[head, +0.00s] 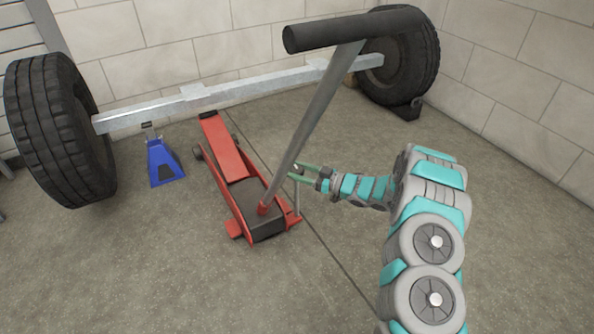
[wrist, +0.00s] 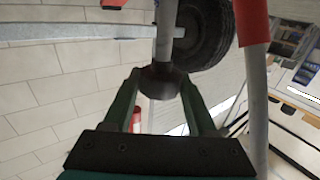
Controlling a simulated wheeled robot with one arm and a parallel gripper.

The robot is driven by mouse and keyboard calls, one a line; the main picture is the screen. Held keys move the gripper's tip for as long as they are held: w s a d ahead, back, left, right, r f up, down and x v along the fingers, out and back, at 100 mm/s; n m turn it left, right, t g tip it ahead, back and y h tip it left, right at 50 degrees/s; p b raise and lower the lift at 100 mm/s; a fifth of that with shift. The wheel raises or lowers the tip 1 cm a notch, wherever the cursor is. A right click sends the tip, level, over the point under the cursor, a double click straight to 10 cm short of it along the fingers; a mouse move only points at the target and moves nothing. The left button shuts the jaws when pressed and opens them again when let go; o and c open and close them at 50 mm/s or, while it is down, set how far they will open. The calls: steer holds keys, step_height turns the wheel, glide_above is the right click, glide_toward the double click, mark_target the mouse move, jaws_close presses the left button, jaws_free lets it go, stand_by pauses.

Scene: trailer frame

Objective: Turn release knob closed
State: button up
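The red floor jack (head: 237,182) stands on the floor, with a long grey handle (head: 318,108) slanting up from its rear. A thin grey post (head: 297,198) rises beside the jack's rear end. My gripper (head: 296,173) is at the top of this post. In the wrist view the release knob (wrist: 161,84) is a dark flared piece on the end of a grey rod. My green fingers (wrist: 160,100) lie on both sides of the knob, with no clear gap, so they look shut on it. The knob is too small in the head view to show its turn.
A metal axle beam (head: 240,94) with a left tire (head: 58,130) and a right tire (head: 400,55) is behind the jack. A blue jack stand (head: 162,160) is left of the jack. The jack handle also passes close beside my gripper in the wrist view (wrist: 258,100). Floor at right is clear.

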jaws_close()
steer(key=shift+m+t, duration=0.3)
steer(key=shift+t, duration=0.2)
steer(key=m+t+h+b, duration=0.1)
steer(key=m+t+h, duration=0.1)
steer(key=m+t+h+b, duration=0.1)
steer(key=m+t, duration=0.1)
steer(key=t, duration=0.1)
steer(key=shift+s+a+f+h, duration=0.1)
steer(key=shift+s+a+h, duration=0.05)
steer(key=shift+h, duration=0.25)
steer(key=m+t+h, duration=0.3)
steer(key=h, duration=0.1)
steer(key=shift+a+m+h+b, duration=0.1)
steer(key=shift+m+h+b, duration=0.2)
steer(key=shift+b, duration=0.05)
steer(key=m+t+h, duration=0.1)
steer(key=m+h, duration=0.1)
steer(key=h, duration=0.1)
steer(key=m+t+h+p, duration=0.1)
steer(key=m+h, duration=0.1)
steer(key=h, duration=0.2)
steer(key=shift+r+m+t, duration=0.2)
steer(key=shift+m+t, duration=0.1)
steer(key=shift+m, duration=0.1)
steer(key=shift+m+h, duration=0.5)
steer(key=shift+h, duration=0.4)
steer(key=shift+w+d+m+h, duration=0.2)
steer(key=shift+m+h, duration=0.2)
